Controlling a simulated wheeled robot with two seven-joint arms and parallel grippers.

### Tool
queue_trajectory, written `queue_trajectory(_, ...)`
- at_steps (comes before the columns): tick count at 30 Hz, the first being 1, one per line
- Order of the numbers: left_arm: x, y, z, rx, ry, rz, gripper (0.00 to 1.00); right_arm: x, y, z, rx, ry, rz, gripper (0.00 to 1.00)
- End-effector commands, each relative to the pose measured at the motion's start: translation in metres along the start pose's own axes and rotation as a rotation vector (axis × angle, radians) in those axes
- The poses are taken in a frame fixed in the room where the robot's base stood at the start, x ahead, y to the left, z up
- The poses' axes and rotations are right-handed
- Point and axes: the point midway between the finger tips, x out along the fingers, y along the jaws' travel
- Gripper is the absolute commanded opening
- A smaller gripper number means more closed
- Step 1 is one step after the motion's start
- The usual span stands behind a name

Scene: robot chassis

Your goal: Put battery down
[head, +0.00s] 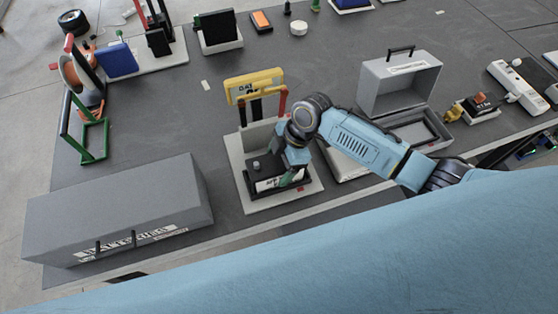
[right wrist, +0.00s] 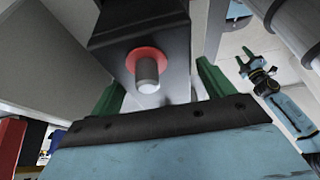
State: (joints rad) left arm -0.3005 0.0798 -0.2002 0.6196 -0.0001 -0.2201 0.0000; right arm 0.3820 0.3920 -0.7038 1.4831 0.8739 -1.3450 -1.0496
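The battery (head: 262,183), a dark block with a white label, is low in the light grey station (head: 241,165) in the head view. In the right wrist view the battery (right wrist: 178,72) shows a metal terminal ringed in red. My right gripper (head: 288,177) is at the battery, its arm reaching in from the right. Its green fingers (right wrist: 160,88) straddle the battery in the right wrist view; whether both touch it is unclear. The battery's underside is hidden. My left gripper (right wrist: 245,62) shows small in the right wrist view, open and empty, away from the battery.
A long grey box (head: 120,205) is at the left and an open grey case (head: 398,84) at the right.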

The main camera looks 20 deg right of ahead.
Motion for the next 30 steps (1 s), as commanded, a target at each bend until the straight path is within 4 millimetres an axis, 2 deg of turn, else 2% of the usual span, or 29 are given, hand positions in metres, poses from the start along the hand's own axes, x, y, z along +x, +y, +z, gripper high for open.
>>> queue_trajectory(8,-0.002,0.000,0.000,0.000,0.000,0.000,0.46,-0.005,0.000,-0.001,0.000,0.000,0.001,0.81)
queue_trajectory(11,-0.003,0.000,0.000,0.000,0.000,0.000,0.46,-0.018,0.001,0.000,0.000,-0.001,0.003,0.81)
queue_trajectory(21,-0.008,0.000,-0.001,0.000,0.000,0.000,0.46,-0.090,0.001,-0.001,-0.002,-0.001,0.003,0.81)
queue_trajectory(25,-0.009,0.000,-0.001,0.000,0.001,0.000,0.46,-0.109,0.001,-0.001,0.000,0.000,0.002,0.81)
queue_trajectory(30,-0.009,0.000,-0.001,0.000,0.001,0.000,0.46,-0.121,0.000,-0.001,0.000,-0.001,0.000,0.81)
